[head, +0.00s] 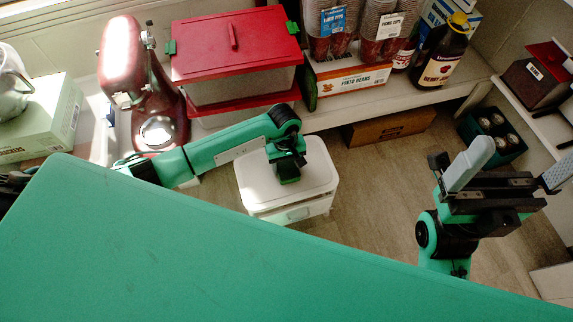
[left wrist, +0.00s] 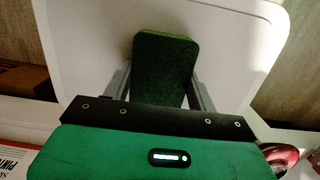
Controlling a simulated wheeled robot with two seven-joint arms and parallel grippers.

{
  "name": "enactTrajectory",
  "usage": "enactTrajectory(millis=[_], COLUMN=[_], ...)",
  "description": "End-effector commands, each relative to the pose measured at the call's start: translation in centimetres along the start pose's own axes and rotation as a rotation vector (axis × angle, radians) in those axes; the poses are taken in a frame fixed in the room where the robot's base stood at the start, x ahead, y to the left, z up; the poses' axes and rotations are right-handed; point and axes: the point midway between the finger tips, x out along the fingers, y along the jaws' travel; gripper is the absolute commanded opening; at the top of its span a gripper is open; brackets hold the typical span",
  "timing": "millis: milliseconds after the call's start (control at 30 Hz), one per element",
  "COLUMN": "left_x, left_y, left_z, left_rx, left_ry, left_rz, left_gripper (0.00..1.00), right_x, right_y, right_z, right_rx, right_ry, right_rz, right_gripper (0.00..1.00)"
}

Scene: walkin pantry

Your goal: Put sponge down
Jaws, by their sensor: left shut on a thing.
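A green sponge (left wrist: 166,68) shows in the left wrist view between the two grey fingers of my left gripper (left wrist: 162,88), which is shut on it. In the head view my left gripper (head: 288,172) is over the lid of a white lidded bin (head: 315,172) on the floor. The sponge is hard to tell from my green gripper there. Whether it touches the lid, I cannot tell. My right gripper (head: 512,178) is at the right of the head view, with its fingers wide apart and nothing between them.
A shelf behind holds a red stand mixer (head: 125,65), a red-lidded box (head: 235,45), a pinto beans box (head: 350,82) and a dark bottle (head: 440,52). A brown carton (head: 390,128) and a dark crate with cans (head: 492,135) stand low behind. Floor right of the bin is clear.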

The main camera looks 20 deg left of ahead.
Motion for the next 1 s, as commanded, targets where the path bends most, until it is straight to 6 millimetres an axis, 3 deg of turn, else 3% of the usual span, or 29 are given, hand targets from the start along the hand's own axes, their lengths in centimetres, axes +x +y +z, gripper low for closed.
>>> enactTrajectory(millis=[333,367,467,833,1000], left_x=[0.4,0.3,0.2,-0.3,-3.3], left_y=[0.0,0.0,0.0,0.0,0.0], left_z=[-0.1,-0.1,-0.1,0.0,-0.2], left_rx=[0.001,0.0,0.0,-0.001,0.0], left_ry=[0.003,0.002,0.002,0.001,0.006], left_rz=[0.001,0.001,0.001,0.001,0.002], left_gripper=[0.34,0.62,0.8,0.8,0.8], right_x=[-0.3,-0.1,0.1,0.7,1.0], right_y=[0.0,0.0,0.0,0.0,0.1], right_z=[0.1,0.1,0.1,-0.1,-0.2], right_rx=[0.0,0.0,0.0,-0.001,0.0], right_ry=[-0.001,-0.001,0.0,0.011,-0.003], right_rz=[-0.001,-0.001,-0.001,0.003,0.008], right_gripper=[1.0,1.0,1.0,1.0,1.0])
